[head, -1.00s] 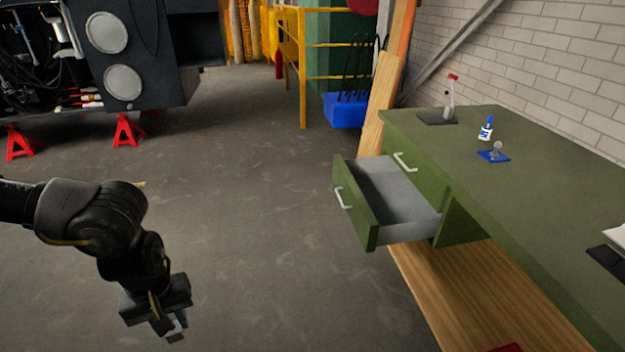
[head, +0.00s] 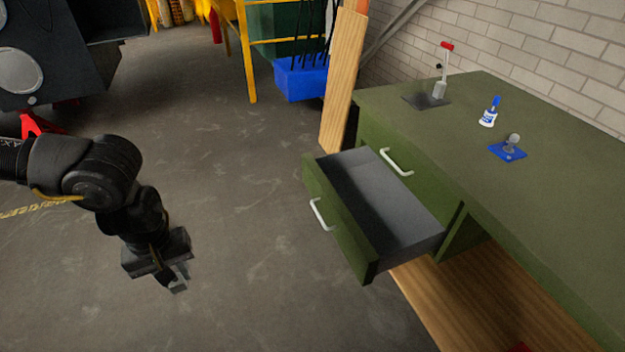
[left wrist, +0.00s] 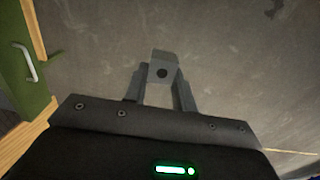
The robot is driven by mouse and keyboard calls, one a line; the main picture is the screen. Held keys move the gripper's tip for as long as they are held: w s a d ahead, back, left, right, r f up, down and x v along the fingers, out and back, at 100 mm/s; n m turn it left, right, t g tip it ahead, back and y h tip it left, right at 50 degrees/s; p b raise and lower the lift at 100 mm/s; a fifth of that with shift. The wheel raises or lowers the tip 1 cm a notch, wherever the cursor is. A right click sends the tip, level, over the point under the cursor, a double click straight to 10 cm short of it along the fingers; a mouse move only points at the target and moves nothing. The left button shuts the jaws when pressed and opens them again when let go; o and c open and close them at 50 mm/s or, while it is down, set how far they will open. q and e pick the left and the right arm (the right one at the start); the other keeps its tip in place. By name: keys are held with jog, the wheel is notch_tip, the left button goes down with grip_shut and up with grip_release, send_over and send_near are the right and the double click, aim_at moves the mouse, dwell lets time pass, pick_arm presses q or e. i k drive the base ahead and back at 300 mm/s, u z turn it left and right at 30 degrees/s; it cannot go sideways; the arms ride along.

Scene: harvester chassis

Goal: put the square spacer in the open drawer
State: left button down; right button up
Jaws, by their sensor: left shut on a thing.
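The square spacer (left wrist: 160,72) is a small grey block with a dark round hole, seen in the left wrist view. My left gripper (head: 176,280) is shut on it and holds it above the bare floor, left of the desk. In the head view the spacer is small and partly hidden by the fingers. The open drawer (head: 338,238) sticks out from the green desk, to the right of my left gripper and apart from it. Its grey inside looks empty. My right gripper is not in view.
The green desk (head: 440,150) carries a red-topped tool (head: 440,85), a blue-and-white bottle (head: 489,113) and a blue-based piece (head: 509,150). A wooden plank (head: 343,80) leans beside the desk. A blue bin (head: 302,80) stands behind. The floor between gripper and drawer is clear.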

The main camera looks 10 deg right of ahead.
aim_at(374, 230)
jog(key=z, duration=0.95)
jog(key=i, duration=0.9)
jog(key=z, duration=1.05)
